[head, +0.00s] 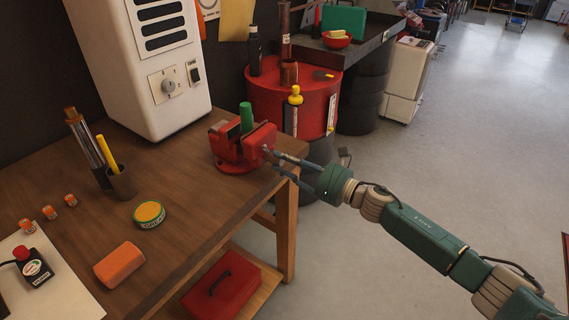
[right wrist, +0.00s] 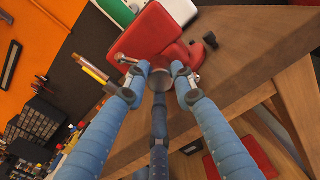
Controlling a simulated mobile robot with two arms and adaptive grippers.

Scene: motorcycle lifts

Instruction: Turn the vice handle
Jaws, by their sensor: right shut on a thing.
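The red vice (head: 232,148) is mounted at the table's right corner, with a green cylinder (head: 246,116) standing at its jaws. It fills the upper middle of the right wrist view (right wrist: 152,34). My right gripper (head: 276,161) reaches in from the right at the vice's front end. In the right wrist view its blue fingers (right wrist: 158,86) are shut on the vice handle (right wrist: 124,59), a thin metal bar with a rounded end at the upper left. The rest of the bar is partly hidden by the fingers. My left gripper is in neither view.
The wooden table (head: 190,190) holds a white machine (head: 145,60), a dark cup (head: 121,183) with a yellow marker, a round tin (head: 149,214) and an orange block (head: 119,265). A red drum (head: 310,110) stands behind the vice. Open floor (head: 470,130) lies to the right.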

